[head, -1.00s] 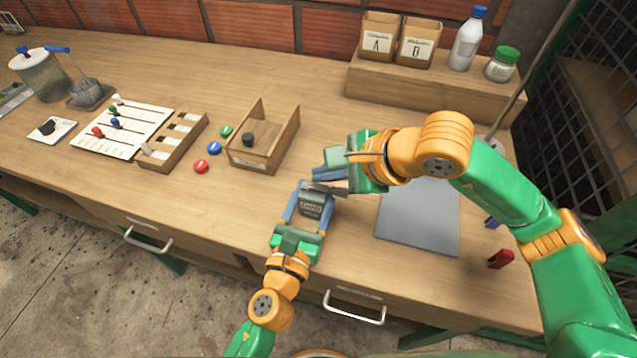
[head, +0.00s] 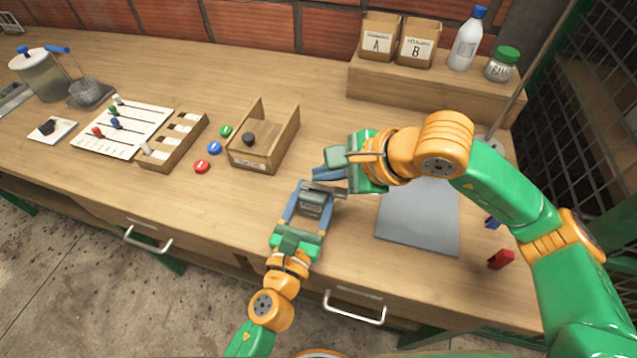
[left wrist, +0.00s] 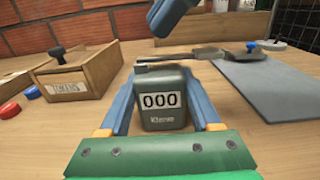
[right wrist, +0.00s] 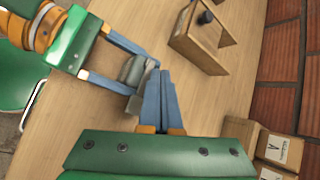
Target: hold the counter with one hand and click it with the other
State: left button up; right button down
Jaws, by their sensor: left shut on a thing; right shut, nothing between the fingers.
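The counter (head: 312,204) is a small dark grey-green box with a white display reading 000 in the left wrist view (left wrist: 160,103). My left gripper (left wrist: 160,82) is shut on its sides and holds it upright above the front of the table. A flat grey metal lever (left wrist: 180,58) shows at the counter's top. My right gripper (head: 322,173) is shut and empty. Its blue fingertips (right wrist: 163,75) are just above and behind the counter, close to the lever. I cannot tell whether they touch it.
An open wooden tokens box (head: 262,150) with a black-knobbed piece stands behind left, beside red, blue and green discs. A grey mat (head: 418,222) lies to the right. A raised shelf (head: 430,98) at the back holds boxes A and B and two bottles.

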aim_at(323, 188)
jog(key=shift+f, duration=0.15)
jog(key=shift+f, duration=0.3)
jog(key=shift+f, duration=0.55)
dwell(0.9)
jog(key=shift+r, duration=1)
jog(key=shift+a+r, duration=0.1)
jog(key=shift+r, duration=2.4)
